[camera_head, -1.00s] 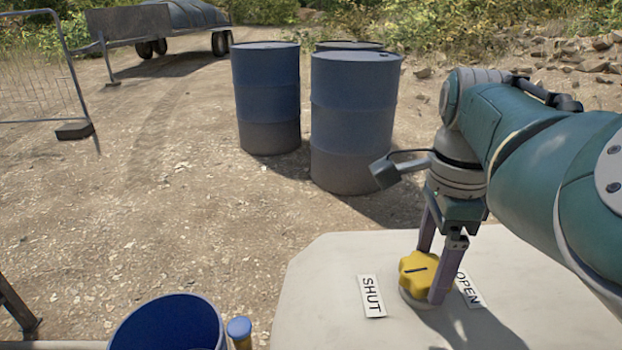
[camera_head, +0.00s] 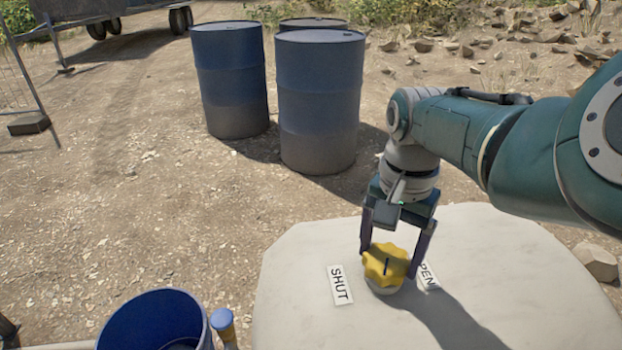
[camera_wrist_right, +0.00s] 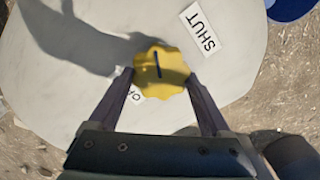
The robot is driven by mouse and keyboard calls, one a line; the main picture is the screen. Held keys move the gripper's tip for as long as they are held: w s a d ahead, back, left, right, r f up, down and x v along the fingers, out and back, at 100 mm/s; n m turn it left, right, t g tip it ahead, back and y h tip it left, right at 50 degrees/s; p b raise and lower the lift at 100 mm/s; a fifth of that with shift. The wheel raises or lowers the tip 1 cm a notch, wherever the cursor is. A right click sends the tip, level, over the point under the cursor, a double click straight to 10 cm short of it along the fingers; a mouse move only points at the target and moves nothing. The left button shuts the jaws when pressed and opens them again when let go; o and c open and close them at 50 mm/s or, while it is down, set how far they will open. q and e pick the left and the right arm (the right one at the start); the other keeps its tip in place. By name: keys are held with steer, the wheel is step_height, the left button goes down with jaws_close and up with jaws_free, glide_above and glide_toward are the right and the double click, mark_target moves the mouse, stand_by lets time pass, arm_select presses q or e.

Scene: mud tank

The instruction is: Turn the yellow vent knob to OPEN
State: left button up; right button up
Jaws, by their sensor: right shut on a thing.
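The yellow vent knob (camera_head: 376,279) is a lobed knob on a pale, flat-topped surface (camera_head: 300,285). A dark line on its top runs nearly up and down in the head view, between the two labels. The SHUT label (camera_head: 341,286) lies to its left. The OPEN label (camera_head: 429,277) lies to its right, partly hidden by a finger. My right gripper (camera_head: 389,265) is shut on the knob, a finger on either side. The wrist view also shows the knob (camera_wrist_right: 162,83) between the fingertips (camera_wrist_right: 160,74). My left gripper is not in view.
A blue bucket (camera_head: 120,325) stands at the lower left, with a blue-capped item (camera_head: 222,321) beside it. Several blue drums (camera_head: 320,110) stand on the dirt beyond. A trailer (camera_head: 80,15) is at the back left. The pale top around the labels is clear.

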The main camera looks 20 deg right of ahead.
steer(key=n, duration=0.3)
steer(key=shift+r, duration=0.1)
steer(key=n+p, duration=0.1)
steer(key=n, duration=0.2)
steer(key=shift+w+n, duration=0.1)
steer(key=shift+n, duration=0.2)
steer(key=n, duration=0.5)
steer(key=shift+a, duration=0.15)
steer(key=n, duration=0.6)
steer(key=shift+a+n, duration=0.1)
steer(key=shift+n, duration=0.2)
steer(key=n, duration=0.5)
steer(key=shift+a+n+p, duration=0.1)
steer(key=shift+n+p, duration=0.2)
steer(key=o, duration=1.2)
